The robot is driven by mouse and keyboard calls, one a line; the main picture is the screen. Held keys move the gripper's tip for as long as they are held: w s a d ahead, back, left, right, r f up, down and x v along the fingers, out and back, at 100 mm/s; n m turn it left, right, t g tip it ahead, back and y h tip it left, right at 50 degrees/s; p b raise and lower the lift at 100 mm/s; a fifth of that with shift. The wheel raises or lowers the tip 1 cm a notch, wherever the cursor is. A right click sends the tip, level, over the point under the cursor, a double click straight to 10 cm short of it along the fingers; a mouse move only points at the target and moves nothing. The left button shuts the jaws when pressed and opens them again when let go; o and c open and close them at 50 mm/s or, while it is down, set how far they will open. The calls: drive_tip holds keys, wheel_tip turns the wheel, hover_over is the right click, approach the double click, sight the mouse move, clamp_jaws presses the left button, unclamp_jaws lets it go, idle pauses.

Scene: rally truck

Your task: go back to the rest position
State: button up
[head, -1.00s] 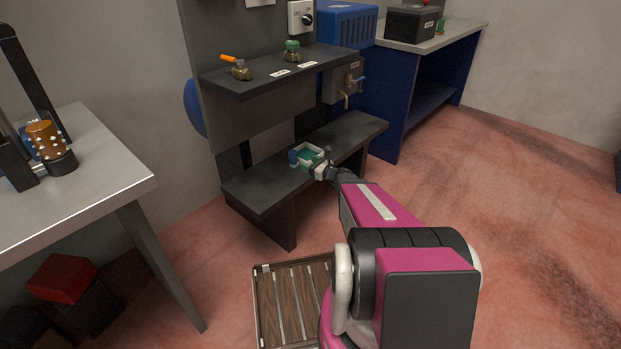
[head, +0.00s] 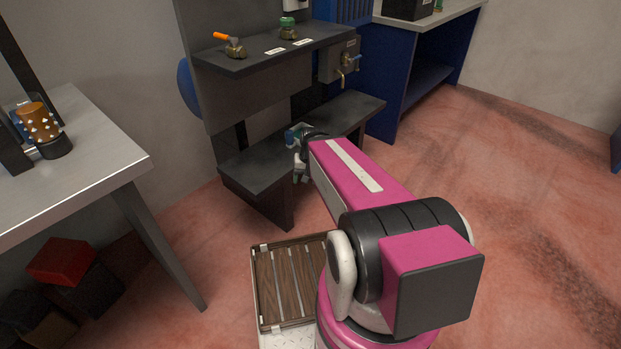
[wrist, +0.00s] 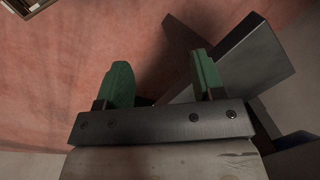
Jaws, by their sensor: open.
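My gripper (head: 300,172) hangs pointing down at the front edge of the low dark bench (head: 252,170) in the head view. In the wrist view its two green-padded fingers (wrist: 163,80) are apart with nothing between them. Past the fingers are the red floor and dark parts of the bench. A small tray (head: 293,133) with blue and green on it sits on the bench behind my wrist, mostly hidden by it.
A dark upper shelf (head: 270,60) holds an orange-handled valve (head: 235,47) and a green-topped fitting (head: 288,29). A grey table (head: 95,165) with a studded orange cylinder (head: 38,122) stands at left. Open red floor (head: 520,200) lies at right.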

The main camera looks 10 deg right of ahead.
drive_tip(key=shift+s+d+r+n+h, duration=0.6)
drive_tip(key=shift+s+d+n+h, duration=0.2)
drive_tip(key=shift+h, duration=0.1)
idle(0.6)
